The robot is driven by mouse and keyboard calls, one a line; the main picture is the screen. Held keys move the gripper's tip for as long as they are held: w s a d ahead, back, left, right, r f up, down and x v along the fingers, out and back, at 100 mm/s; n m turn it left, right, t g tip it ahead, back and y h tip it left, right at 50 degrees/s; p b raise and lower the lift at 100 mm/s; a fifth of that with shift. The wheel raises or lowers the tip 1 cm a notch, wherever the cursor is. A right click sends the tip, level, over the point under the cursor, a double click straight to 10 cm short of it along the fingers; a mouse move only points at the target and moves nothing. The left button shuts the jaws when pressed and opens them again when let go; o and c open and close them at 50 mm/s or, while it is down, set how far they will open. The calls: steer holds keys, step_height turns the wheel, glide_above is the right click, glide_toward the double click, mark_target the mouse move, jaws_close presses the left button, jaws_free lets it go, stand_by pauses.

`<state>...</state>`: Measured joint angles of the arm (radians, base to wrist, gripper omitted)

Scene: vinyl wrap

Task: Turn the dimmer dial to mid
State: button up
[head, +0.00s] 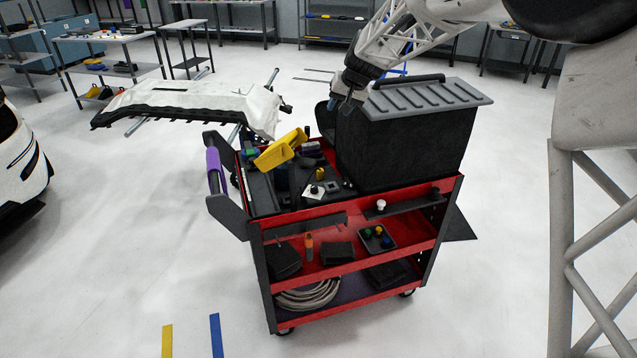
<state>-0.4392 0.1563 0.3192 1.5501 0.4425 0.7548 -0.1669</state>
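A small white plate (313,191) with a dark round knob lies on the top of the red and black cart, left of the large black box. It looks like the dimmer dial, but its pointer and setting are too small to read. My gripper (340,104) hangs above the cart's back part, at the left end of the box's grey lid. It is above and apart from the plate, pointing down. Its fingers are small and dark, and I cannot tell whether they are open. I see nothing in them.
The tall black box (405,150) with a handle stands beside the plate. A yellow tool (281,149), a yellow knob (320,173) and a dark switch box (333,187) are close by. A white knob (381,205) sits near the cart's front edge. The floor around is mostly clear.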

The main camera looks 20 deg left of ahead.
steer(key=a+f+n+g+h, duration=0.2)
steer(key=a+f+n, duration=0.2)
steer(key=f, duration=0.4)
steer(key=n+g+h, duration=0.2)
steer(key=n+h, duration=0.1)
steer(key=n, duration=0.3)
glide_above(315, 186)
steer(key=f, duration=1.2)
steer(key=shift+w+d, duration=0.15)
steer(key=shift+w, duration=0.15)
steer(key=shift+f, duration=0.1)
steer(key=shift+s+f, duration=0.2)
steer(key=shift+f, duration=1.7)
steer(key=shift+s+f, duration=0.2)
steer(key=shift+f, duration=1.7)
steer(key=c, duration=0.6)
